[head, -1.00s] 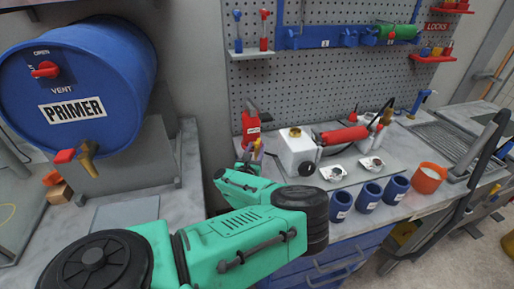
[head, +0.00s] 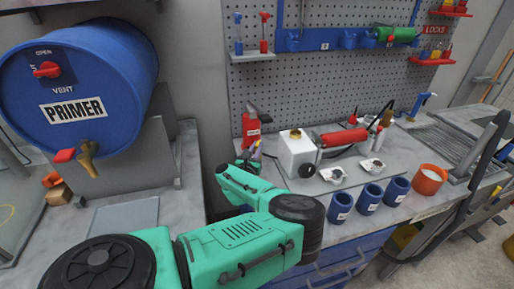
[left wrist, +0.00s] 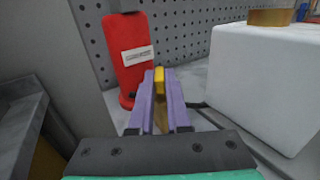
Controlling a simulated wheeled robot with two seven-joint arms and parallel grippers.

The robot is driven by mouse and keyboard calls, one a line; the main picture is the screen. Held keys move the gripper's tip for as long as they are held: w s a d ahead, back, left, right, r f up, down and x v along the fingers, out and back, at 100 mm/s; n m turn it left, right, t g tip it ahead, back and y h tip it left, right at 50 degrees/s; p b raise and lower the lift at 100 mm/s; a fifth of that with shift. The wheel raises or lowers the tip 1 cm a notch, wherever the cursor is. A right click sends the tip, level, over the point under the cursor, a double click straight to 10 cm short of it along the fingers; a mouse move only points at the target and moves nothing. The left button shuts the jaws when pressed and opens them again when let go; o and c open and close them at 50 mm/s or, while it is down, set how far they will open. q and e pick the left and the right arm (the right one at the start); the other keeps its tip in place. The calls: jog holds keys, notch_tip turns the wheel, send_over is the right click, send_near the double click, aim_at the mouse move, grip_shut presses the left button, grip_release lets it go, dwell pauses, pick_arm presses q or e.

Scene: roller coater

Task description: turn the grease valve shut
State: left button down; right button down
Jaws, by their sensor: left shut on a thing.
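My left gripper (left wrist: 158,103) has purple fingers and is shut on a narrow yellow piece (left wrist: 159,82), which stands upright between them. It looks like a lever, perhaps the grease valve's handle, but its lower part is mostly hidden by the fingers. A red upright body (left wrist: 127,55) with a white label stands just behind and left of the fingers; I cannot read the label. In the head view the red body (head: 252,128) stands at the bench's left end, with my left gripper (head: 256,150) in front of it. My right gripper is not in view.
A white tank (head: 297,152) with a yellow cap stands close right of the left gripper. A red cylinder (head: 342,137), blue cups (head: 369,197) and an orange cup (head: 429,179) are further right. A blue primer drum (head: 75,85) is at left. Pegboard (head: 330,80) stands behind.

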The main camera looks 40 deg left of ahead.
pick_arm(q)
jog(key=shift+s+a+m+t+h, duration=0.15)
jog(key=shift+m+t+h, duration=0.35)
jog(key=shift+m+h, duration=0.5)
jog(key=m+h, duration=0.1)
jog(key=h, duration=0.1)
jog(key=shift+a+f+h, duration=0.1)
jog(key=shift+a+h, duration=0.05)
jog(key=shift+h, duration=0.25)
jog(key=m+h, duration=0.1)
jog(key=h, duration=0.1)
jog(key=m+h+b, duration=0.1)
jog(key=m+h, duration=0.1)
jog(key=shift+a+f+t, duration=0.1)
jog(key=shift+a+t, duration=0.1)
jog(key=shift+t, duration=0.1)
jog(key=m+g+h+b, duration=0.1)
jog(key=h+b, duration=0.1)
jog(key=m+h+b, duration=0.2)
jog(key=h, duration=0.1)
jog(key=m+g+h+b, duration=0.1)
jog(key=m+h+b, duration=0.1)
jog(key=b, duration=0.1)
jog(key=shift+a+f+g+h, duration=0.1)
jog(key=shift+a+g+h, duration=0.2)
jog(key=shift+h, duration=0.1)
jog(key=shift+w+r+m+g+h+b, duration=0.2)
jog(key=shift+r+m+g+h+b, duration=0.15)
jog(key=shift+h+b, duration=0.35)
